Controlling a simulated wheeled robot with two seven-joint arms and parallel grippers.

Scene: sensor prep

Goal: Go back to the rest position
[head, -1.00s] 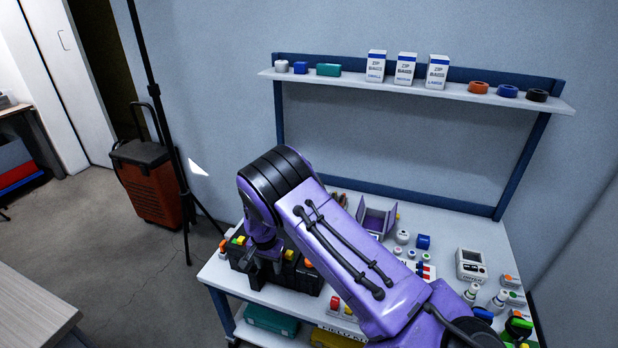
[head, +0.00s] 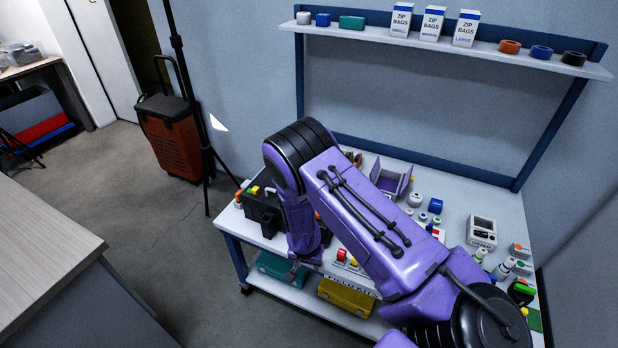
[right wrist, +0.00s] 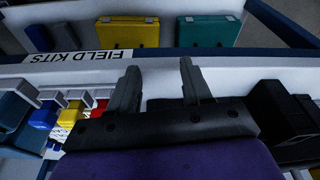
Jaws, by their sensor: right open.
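My right gripper (head: 297,268) hangs at the front edge of the white workbench (head: 460,205), its fingers partly hidden by my own arm in the head view. In the right wrist view the two grey fingers of my right gripper (right wrist: 158,72) stand apart with nothing between them, in front of the bench edge with its upside-down FIELD KITS label (right wrist: 118,55). A black box (head: 262,212) sits on the bench to the left of the gripper. My left gripper is not in view.
A teal case (head: 275,267) and a yellow case (head: 346,297) lie on the lower shelf.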

